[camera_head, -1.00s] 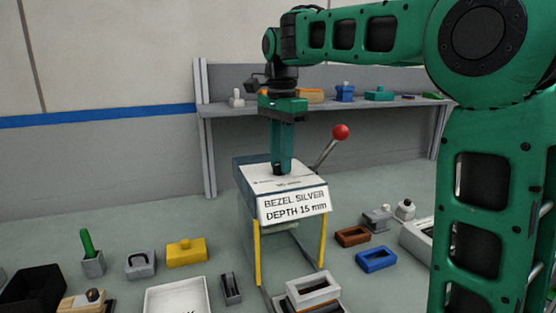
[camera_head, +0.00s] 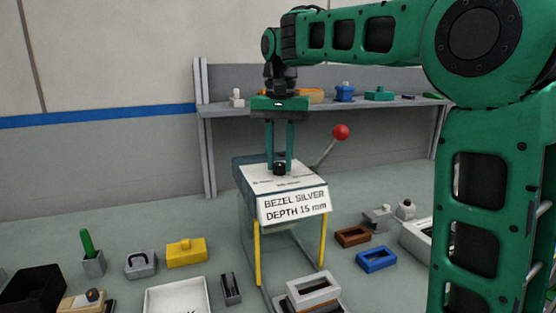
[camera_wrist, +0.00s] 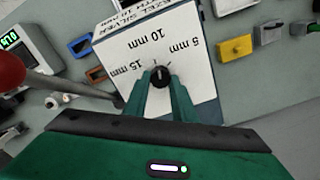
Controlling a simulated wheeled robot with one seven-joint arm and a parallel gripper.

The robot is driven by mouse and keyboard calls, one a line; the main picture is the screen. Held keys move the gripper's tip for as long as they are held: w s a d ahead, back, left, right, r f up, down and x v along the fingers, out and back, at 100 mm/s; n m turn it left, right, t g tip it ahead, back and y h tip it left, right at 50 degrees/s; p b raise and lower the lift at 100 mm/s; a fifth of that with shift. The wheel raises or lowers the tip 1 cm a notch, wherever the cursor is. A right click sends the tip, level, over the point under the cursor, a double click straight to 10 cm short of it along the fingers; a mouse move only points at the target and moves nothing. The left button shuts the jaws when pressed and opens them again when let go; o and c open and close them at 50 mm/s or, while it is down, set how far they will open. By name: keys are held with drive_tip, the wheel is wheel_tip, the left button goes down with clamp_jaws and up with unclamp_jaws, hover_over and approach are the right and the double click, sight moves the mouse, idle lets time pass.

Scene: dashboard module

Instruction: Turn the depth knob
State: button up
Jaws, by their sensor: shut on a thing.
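The depth knob (camera_head: 279,169) is a small black knob on the white sloped top of the press-like module (camera_head: 257,174). In the wrist view, the knob (camera_wrist: 159,76) has a light mark on it and the labels 5 mm, 10 mm and 15 mm around it, upside down. I cannot tell exactly which label the mark meets. My gripper (camera_head: 280,163) points straight down with its green fingers shut on the knob, one on each side. A sign (camera_head: 293,205) on the module's front reads BEZEL SILVER, DEPTH 15 mm.
A lever with a red ball (camera_head: 341,132) rises right of the knob, close to my fingers. A shelf (camera_head: 222,109) with small parts stands behind. Several blocks and trays, including a yellow block (camera_head: 186,253) and a blue tray (camera_head: 376,260), lie around the module.

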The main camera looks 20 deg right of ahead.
drive_tip(key=n, duration=0.7)
drive_tip(key=shift+w+a+r, duration=0.1)
drive_tip(key=shift+w, duration=0.1)
drive_tip(key=n, duration=0.3)
drive_tip(key=shift+n, duration=0.4)
drive_tip(key=shift+r+n, duration=0.1)
drive_tip(key=shift+n, duration=2)
drive_tip(key=o, duration=1)
drive_tip(key=shift+o, duration=0.2)
drive_tip(key=shift+s, duration=0.1)
drive_tip(key=shift+r, duration=0.1)
wheel_tip(320, 180, up, 10)
drive_tip(key=shift+r, duration=0.15)
